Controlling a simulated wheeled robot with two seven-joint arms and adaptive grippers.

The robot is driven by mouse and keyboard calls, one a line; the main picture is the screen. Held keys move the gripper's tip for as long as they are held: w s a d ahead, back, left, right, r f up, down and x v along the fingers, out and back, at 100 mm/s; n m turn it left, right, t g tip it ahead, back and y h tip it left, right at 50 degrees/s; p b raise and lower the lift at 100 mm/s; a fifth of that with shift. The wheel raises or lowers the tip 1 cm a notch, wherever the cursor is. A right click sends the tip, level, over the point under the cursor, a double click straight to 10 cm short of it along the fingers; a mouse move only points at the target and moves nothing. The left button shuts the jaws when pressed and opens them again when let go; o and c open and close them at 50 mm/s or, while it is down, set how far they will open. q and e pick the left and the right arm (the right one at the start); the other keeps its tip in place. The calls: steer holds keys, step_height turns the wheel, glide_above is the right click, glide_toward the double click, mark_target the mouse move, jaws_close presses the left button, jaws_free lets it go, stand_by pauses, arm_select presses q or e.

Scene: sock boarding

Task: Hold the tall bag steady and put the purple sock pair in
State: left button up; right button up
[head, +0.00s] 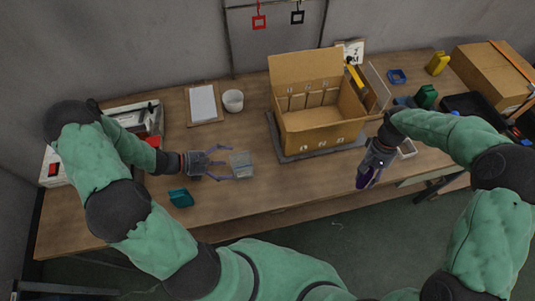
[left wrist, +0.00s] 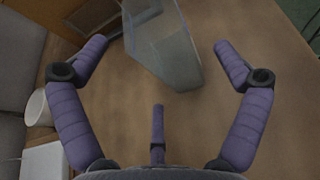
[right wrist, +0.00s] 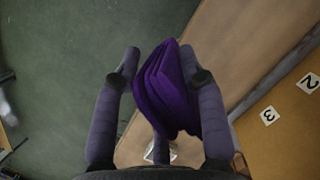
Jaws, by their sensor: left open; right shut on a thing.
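The tall bag (head: 241,164) is clear and stands on the table, left of the cardboard box. In the left wrist view the bag (left wrist: 160,45) is between and beyond the fingers. My left gripper (head: 229,163) is open, its fingers spread toward the bag's sides; I see no clear contact. My right gripper (head: 366,180) is shut on the purple sock pair (right wrist: 167,88), a folded dark purple bundle. It holds the pair up by the table's front edge, right of the bag. Much of the sock pair is hidden in the head view.
An open cardboard box (head: 318,128) stands on a grey mat between the bag and my right gripper. A teal item (head: 180,198) lies at the front left. The table between bag and box is clear.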

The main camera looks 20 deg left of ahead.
mark_target(242, 162)
arm_select(q)
steer(key=shift+b+x, duration=0.3)
steer(key=shift+x, duration=2.6)
arm_select(e)
steer(key=shift+f, duration=0.4)
arm_select(q)
steer(key=shift+s, duration=0.1)
steer(key=c, duration=1.2)
steer(key=shift+d, duration=0.1)
steer(key=shift+f, duration=0.1)
arm_select(e)
steer(key=s+a+r+n+t+h, duration=0.1)
steer(key=s+a+r+n+h, duration=0.2)
steer(key=a+n, duration=0.55)
steer(key=s+a+r+n+t, duration=0.2)
steer(key=s+a+r+n, duration=0.25)
steer(key=a+n, duration=0.4)
arm_select(q)
steer(key=shift+c, duration=0.2)
arm_select(e)
steer(key=w+a+r+n+t, duration=0.1)
steer(key=a+n, duration=0.2)
steer(key=a, duration=0.9)
steer(key=w+a+r+n+t, duration=0.1)
steer(key=a+n, duration=0.3)
steer(key=a, duration=0.8)
steer(key=shift+w, duration=0.6)
steer(key=shift+a, duration=0.1)
